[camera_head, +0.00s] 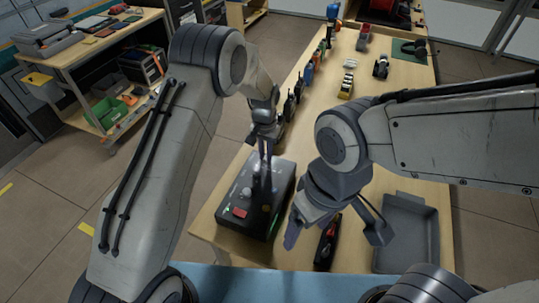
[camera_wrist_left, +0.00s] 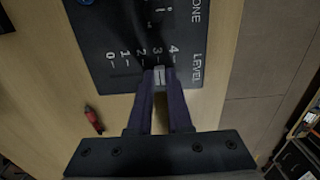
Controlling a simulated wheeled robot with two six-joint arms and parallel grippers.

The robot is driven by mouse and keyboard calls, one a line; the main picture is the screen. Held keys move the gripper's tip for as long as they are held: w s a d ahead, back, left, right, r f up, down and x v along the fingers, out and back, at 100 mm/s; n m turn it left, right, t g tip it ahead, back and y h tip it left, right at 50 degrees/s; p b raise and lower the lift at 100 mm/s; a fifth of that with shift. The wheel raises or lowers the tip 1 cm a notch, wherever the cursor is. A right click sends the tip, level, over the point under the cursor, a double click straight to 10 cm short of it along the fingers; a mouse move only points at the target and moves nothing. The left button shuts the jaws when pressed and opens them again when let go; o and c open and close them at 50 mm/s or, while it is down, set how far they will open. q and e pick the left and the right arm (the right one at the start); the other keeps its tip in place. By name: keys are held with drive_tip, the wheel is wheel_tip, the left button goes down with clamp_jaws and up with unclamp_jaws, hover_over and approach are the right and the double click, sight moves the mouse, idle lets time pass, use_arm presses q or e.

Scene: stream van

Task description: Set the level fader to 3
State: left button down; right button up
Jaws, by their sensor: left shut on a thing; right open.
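The dark control box (camera_head: 287,178) stands on the wooden table in the head view, with a red button and small knobs on top. In the left wrist view its panel (camera_wrist_left: 125,25) reads LEVEL, with a scale from 0 at left to 4 at right. The pale fader cap (camera_wrist_left: 159,75) lies in line with the 3 mark. My left gripper (camera_head: 263,190) reaches down onto the box; in the wrist view its fingers (camera_wrist_left: 159,84) are shut on the fader cap. My right gripper (camera_head: 336,236) is open and empty above the table, right of the box.
A black and red tool (camera_head: 327,246) lies below my right gripper. A grey tray (camera_head: 408,201) stands on the right of the table. Several handheld radios (camera_head: 289,106) line the table's left edge, with small items further back. A shelf (camera_head: 70,52) stands at far left.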

use_arm(q)
drive_tip(key=c, duration=0.8)
unclamp_jaws()
drive_tip(key=shift+c, duration=0.2)
wheel_tip(320, 180, up, 11)
drive_tip(key=b, duration=0.1)
drive_tip(key=shift+f+b, duration=0.2)
drive_tip(key=shift+b, duration=0.2)
drive_tip(key=s+d+r+m, duration=0.1)
drive_tip(key=s+d+r, duration=0.1)
drive_tip(key=s+r, duration=0.35)
drive_tip(key=s+d+r+m, duration=0.1)
drive_tip(key=s+d+r, duration=0.1)
drive_tip(key=s, duration=0.7)
drive_tip(key=s+a+m+h, duration=0.1)
drive_tip(key=s+a, duration=0.2)
drive_tip(key=s, duration=1.6)
drive_tip(key=shift+a+m, duration=0.2)
drive_tip(key=shift+m, duration=0.2)
